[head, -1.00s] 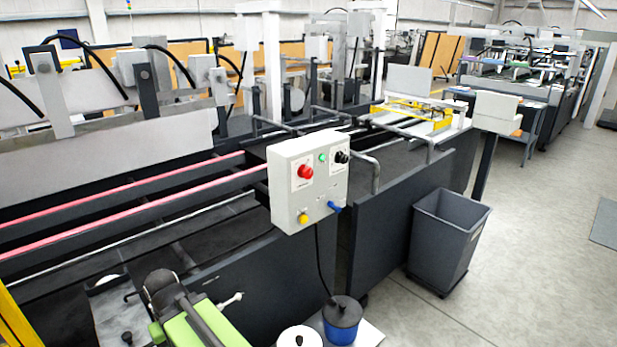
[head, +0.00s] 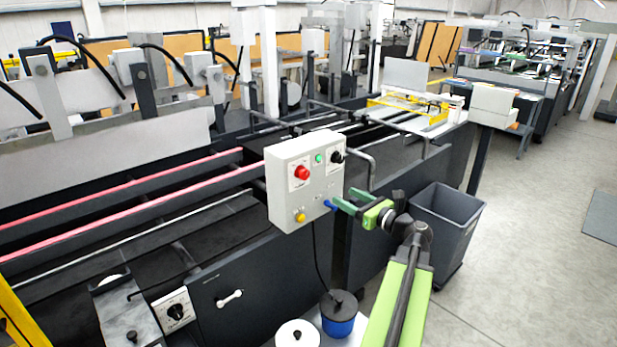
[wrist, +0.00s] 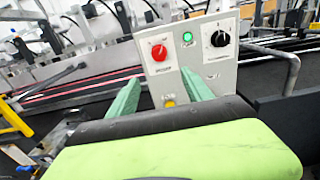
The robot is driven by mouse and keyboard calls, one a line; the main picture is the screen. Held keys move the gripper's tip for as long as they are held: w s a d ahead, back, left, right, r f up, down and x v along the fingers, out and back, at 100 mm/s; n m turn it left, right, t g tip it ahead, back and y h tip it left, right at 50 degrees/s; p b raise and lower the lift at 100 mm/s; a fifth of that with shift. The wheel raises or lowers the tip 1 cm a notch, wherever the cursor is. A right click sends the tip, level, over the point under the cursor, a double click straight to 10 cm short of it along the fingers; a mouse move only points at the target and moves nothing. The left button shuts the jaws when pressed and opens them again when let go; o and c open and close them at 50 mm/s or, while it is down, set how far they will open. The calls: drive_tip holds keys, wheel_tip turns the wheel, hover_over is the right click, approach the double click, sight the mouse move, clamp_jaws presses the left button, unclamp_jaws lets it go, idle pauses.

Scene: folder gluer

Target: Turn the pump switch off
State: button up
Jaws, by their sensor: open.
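A light grey control box (head: 283,205) stands at the machine's side. I cannot read which is the pump switch. My gripper (head: 349,200) is open, its green fingers just right of the box near the blue part; contact is unclear. In the wrist view the fingers (wrist: 158,88) point at the box, with the black knob (wrist: 220,39) right of them. The blue part is hidden there.
Another black rotary knob (head: 176,311) on a white plate sits low on the machine. A blue pot (head: 338,318) and a white round lid (head: 298,334) stand below the box. A grey bin (head: 448,215) stands behind my arm.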

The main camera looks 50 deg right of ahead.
sight(306, 176)
drive_tip(key=w, duration=1.1)
drive_tip(key=w+d, duration=0.1)
drive_tip(key=w, duration=0.5)
drive_tip(key=shift+w+d, duration=0.1)
drive_tip(key=shift+w, duration=0.2)
drive_tip(key=shift+f, duration=0.1)
clamp_jaws()
